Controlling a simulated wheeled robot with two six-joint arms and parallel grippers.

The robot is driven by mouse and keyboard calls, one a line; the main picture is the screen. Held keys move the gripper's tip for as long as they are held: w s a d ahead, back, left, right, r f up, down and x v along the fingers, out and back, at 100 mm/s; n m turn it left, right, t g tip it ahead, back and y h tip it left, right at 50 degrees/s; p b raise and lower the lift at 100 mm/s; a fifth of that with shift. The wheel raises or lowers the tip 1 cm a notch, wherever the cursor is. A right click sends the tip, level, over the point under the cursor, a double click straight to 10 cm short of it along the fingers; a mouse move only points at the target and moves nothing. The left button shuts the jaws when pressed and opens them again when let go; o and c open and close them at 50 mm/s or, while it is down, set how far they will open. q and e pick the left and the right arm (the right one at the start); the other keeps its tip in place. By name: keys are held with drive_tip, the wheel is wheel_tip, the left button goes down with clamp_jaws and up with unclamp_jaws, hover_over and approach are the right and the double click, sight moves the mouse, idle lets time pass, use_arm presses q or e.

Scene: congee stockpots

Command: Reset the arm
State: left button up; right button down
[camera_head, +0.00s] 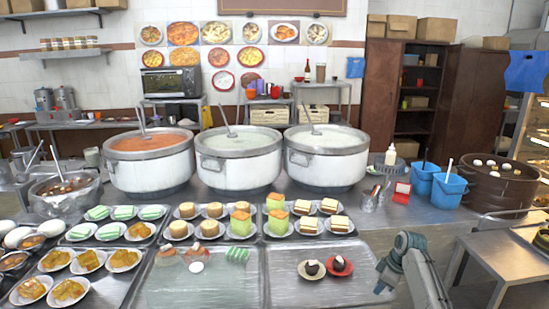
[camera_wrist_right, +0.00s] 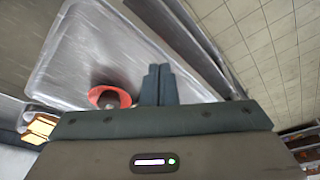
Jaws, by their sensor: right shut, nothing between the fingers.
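A red saucer (camera_head: 341,271) with a dark round item lies on the tray (camera_head: 292,291), left of the gripper; the saucer also shows in the wrist view (camera_wrist_right: 118,97), left of the fingertips. My left gripper is not in view.
Three large stockpots (camera_head: 326,172) stand along the back of the counter. Blue buckets (camera_head: 448,190) and a brown steamer (camera_head: 497,184) stand at the right. Trays of plated snacks fill the left front. The floor (camera_wrist_right: 265,40) shows beyond the counter edge.

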drive_tip(key=s+f+m+h+b, duration=0.1)
drive_tip(key=s+f+m, duration=0.1)
drive_tip(key=s+f, duration=0.85)
drive_tip(key=s+f+m+h+b, duration=0.15)
drive_tip(key=s+f, duration=0.35)
drive_tip(key=f, duration=1)
drive_tip(key=s+f+m, duration=0.3)
drive_tip(key=s+f, duration=0.5)
drive_tip(key=f, duration=0.5)
drive_tip(key=s+f+m, duration=0.1)
drive_tip(key=s+f, duration=0.5)
drive_tip(key=s, duration=0.8)
drive_tip(key=s+a+f+m+b, duration=0.1)
drive_tip(key=s+f, duration=0.5)
drive_tip(key=s, duration=0.9)
drive_tip(key=s+f+m+h+b, duration=0.1)
drive_tip(key=s+f, duration=0.5)
drive_tip(key=s, duration=0.8)
drive_tip(key=shift+s+a+f+m+g, duration=0.3)
drive_tip(key=shift+s+f+m, duration=0.1)
drive_tip(key=shift+m, duration=0.25)
